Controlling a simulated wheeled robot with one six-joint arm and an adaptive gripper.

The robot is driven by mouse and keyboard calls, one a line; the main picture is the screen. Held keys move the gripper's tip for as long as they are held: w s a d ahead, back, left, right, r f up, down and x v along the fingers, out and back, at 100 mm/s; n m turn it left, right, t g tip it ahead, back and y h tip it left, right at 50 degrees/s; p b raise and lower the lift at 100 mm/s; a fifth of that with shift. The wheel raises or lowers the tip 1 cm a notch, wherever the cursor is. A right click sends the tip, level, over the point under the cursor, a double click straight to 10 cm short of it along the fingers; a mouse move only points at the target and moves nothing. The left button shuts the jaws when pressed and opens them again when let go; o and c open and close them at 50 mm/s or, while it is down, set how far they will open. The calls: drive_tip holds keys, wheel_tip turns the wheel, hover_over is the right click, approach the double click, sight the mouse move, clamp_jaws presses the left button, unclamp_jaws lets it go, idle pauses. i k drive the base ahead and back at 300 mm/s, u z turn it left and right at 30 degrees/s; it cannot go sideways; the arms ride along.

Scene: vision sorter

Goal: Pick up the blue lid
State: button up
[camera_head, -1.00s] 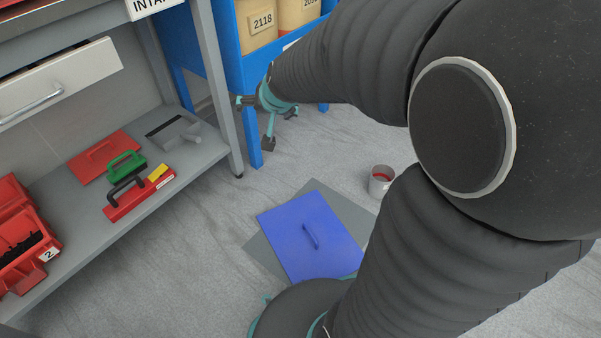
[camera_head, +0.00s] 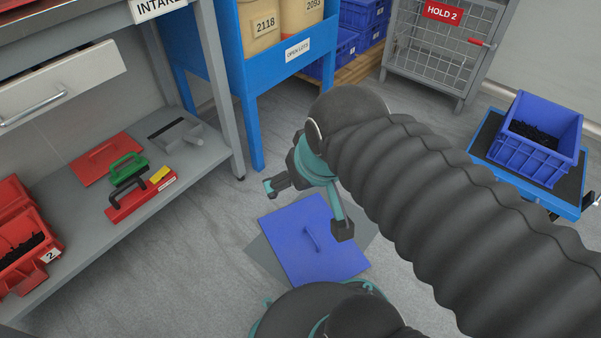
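The blue lid (camera_head: 293,243) lies flat on a grey mat (camera_head: 264,262) on the floor, with a raised handle (camera_head: 312,238) at its middle. My gripper (camera_head: 309,208) is above the lid in the picture, its two dark-tipped teal fingers spread wide and nothing between them. The right finger overlaps the lid's upper right edge in this view. I cannot tell the exact height of the fingers over the lid, but they look apart from it. My arm hides part of the floor to the right.
A blue rack (camera_head: 270,75) stands behind. A blue crate (camera_head: 540,140) sits on a blue cart at right. Floor left of the mat is clear.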

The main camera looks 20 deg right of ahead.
sight(299, 234)
drive_tip(key=k, duration=0.5)
drive_tip(key=z, duration=2.5)
drive_tip(key=k, duration=0.8)
drive_tip(key=u, duration=1.55)
drive_tip(key=i, duration=0.5)
drive_tip(key=u, duration=0.05)
